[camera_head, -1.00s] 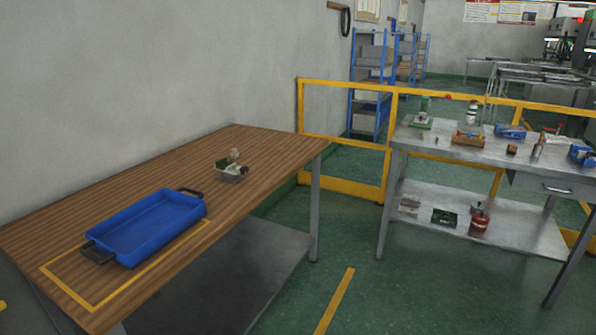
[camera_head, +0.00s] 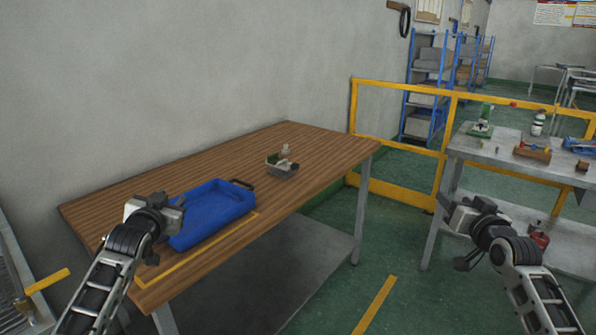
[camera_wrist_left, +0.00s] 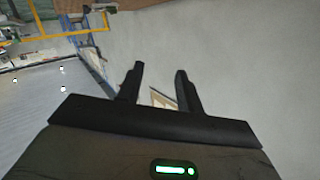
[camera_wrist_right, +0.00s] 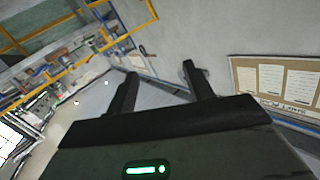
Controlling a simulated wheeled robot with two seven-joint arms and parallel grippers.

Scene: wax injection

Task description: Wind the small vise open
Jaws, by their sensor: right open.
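A blue object (camera_head: 578,146), perhaps the small vise, stands on the grey workbench at the right edge of the head view. It is partly cut off and too small to tell whether its jaws are open. My left gripper (camera_head: 178,202) is raised in front of the wooden table, before the blue tray in the picture. Its fingers are apart and empty in the left wrist view (camera_wrist_left: 159,68). My right gripper (camera_head: 446,204) is in front of the grey workbench, well short of the blue object. Its fingers are apart and empty in the right wrist view (camera_wrist_right: 160,70).
A blue tray (camera_head: 215,210) and a small container of parts (camera_head: 282,168) sit on the wooden table (camera_head: 325,150). A yellow rail (camera_head: 398,190) stands behind. Green floor lies between the tables.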

